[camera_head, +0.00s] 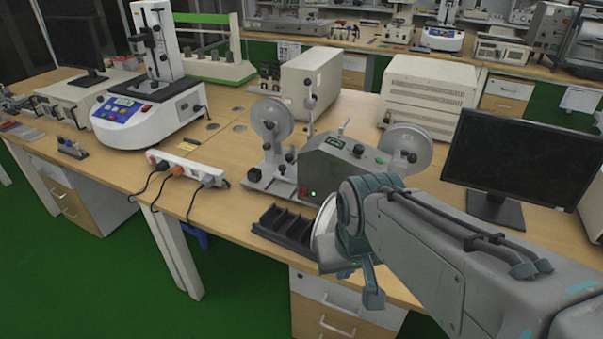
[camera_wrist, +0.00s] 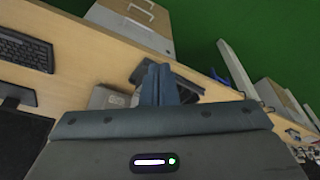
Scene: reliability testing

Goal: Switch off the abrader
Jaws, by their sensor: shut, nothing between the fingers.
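The abrader appears to be the grey-green machine (camera_head: 340,170) with round reels on both sides, on the wooden bench in the middle of the head view. My gripper (camera_head: 374,296) hangs at the bench's front edge, in front and to the right of the machine, and my arm hides the machine's lower right. In the wrist view my gripper's fingers (camera_wrist: 160,70) are together and empty. The switch cannot be made out there.
A black slotted tray (camera_head: 285,228) lies at the bench's front edge, left of my gripper. A white power strip (camera_head: 188,167) with plugs lies farther left. A monitor (camera_head: 523,155) stands to the right. A keyboard (camera_wrist: 25,50) shows in the wrist view.

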